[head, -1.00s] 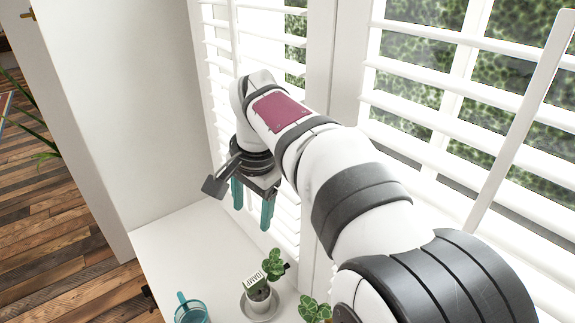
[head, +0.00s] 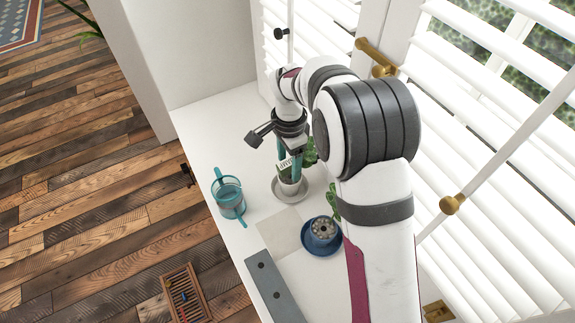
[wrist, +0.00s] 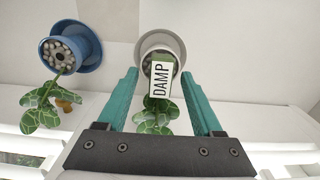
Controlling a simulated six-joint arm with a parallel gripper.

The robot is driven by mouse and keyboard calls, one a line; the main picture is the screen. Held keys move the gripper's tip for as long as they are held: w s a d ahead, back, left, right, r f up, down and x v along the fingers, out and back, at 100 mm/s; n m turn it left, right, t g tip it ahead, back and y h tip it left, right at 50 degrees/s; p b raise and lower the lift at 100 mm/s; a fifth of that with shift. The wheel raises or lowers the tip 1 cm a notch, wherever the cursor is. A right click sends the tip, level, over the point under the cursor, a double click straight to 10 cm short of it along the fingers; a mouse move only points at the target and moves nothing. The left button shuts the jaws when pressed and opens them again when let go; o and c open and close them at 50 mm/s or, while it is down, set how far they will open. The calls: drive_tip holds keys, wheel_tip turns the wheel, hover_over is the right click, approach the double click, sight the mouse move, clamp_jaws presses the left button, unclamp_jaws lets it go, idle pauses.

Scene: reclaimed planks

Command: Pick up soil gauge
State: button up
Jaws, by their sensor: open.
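The soil gauge (wrist: 161,80) has a white face reading DAMP and a green edge. It stands in a white pot on a pale saucer (head: 291,194), with a green leafy plant (wrist: 155,115) beside it. In the head view the gauge (head: 287,163) is partly hidden by my fingers. My gripper (wrist: 160,74) is open, with one teal finger on each side of the gauge in the wrist view and gaps at both sides. It also shows over the pot in the head view (head: 290,179). The gauge's lower end is hidden.
A blue pot on a blue saucer (head: 321,236) with pebbles and a plant stands nearby. A grey strip (head: 272,286) lies in front. White shutters (head: 500,130) line the right side.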

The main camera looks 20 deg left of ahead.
clamp_jaws()
idle(0.3)
wheel_tip(320, 180, up, 28)
idle(0.5)
